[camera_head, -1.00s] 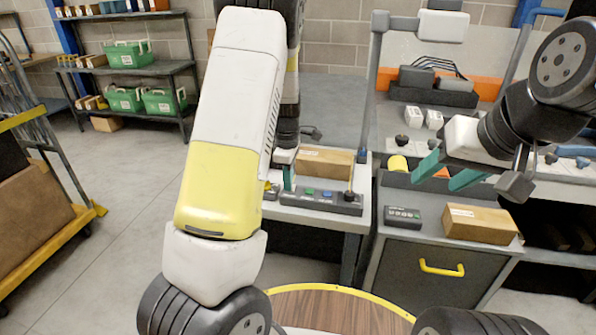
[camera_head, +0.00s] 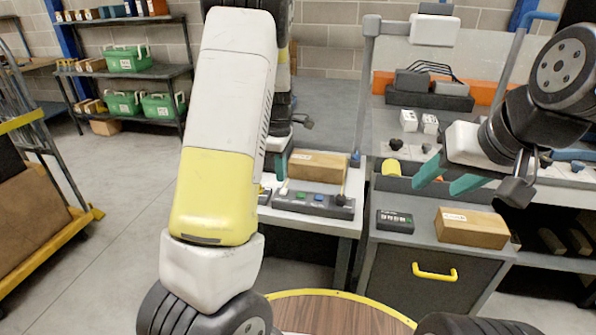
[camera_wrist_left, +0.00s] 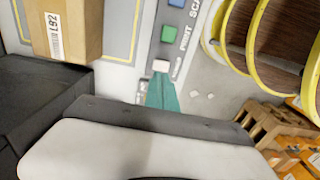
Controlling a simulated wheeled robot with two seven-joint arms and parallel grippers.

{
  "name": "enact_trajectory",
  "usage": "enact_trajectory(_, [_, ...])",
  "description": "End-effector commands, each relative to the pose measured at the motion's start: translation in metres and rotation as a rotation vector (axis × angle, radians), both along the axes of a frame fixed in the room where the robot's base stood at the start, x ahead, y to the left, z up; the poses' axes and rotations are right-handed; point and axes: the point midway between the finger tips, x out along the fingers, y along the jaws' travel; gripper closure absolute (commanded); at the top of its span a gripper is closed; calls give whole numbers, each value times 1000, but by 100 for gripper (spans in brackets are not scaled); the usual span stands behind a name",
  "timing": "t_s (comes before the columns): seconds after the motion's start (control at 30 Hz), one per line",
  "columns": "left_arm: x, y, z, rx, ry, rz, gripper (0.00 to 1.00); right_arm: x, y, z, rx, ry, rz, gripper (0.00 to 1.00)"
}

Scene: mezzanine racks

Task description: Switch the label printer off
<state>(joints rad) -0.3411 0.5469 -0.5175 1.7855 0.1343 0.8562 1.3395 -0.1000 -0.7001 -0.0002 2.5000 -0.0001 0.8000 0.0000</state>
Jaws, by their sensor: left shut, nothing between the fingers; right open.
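The dark control strip (camera_head: 325,206) lies along the front of the left bench, with a green and a blue button on it. A small white switch (camera_head: 284,187) stands near its left end. The switch also shows in the left wrist view (camera_wrist_left: 160,66), beside the green button; its small label is hard to read and its on or off position cannot be told. My left gripper (camera_head: 281,166) is shut and empty, its teal tips (camera_wrist_left: 161,82) close to the switch; contact cannot be told. My right gripper (camera_head: 445,180) is open and empty above the right-hand cabinet.
A cardboard box (camera_head: 318,165) sits behind the strip. A small keypad device (camera_head: 395,221) and another cardboard box (camera_head: 472,228) rest on the cabinet (camera_head: 400,280). A post (camera_head: 367,90) stands between the benches.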

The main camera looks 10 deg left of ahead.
Motion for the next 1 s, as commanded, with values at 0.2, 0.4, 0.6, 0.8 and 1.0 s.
enact_trajectory(0.2, [0, 2, 33, 0, -3, 0, 100, 0, 0, 0, -1, 0, 1, 49])
enact_trajectory(0.4, [1, 2, 68, 0, -5, 0, 100, 0, 0, 0, 0, 0, 0, 49])
enact_trajectory(0.6, [1, 2, 95, 1, -2, 1, 100, 0, 0, 0, 0, 0, 0, 49])
enact_trajectory(0.8, [0, 2, 103, 1, 0, 1, 100, 0, 0, 0, 0, 0, 0, 49])
enact_trajectory(1.0, [0, 2, 103, 0, 0, 1, 100, 0, 0, 0, 0, 0, 0, 49])
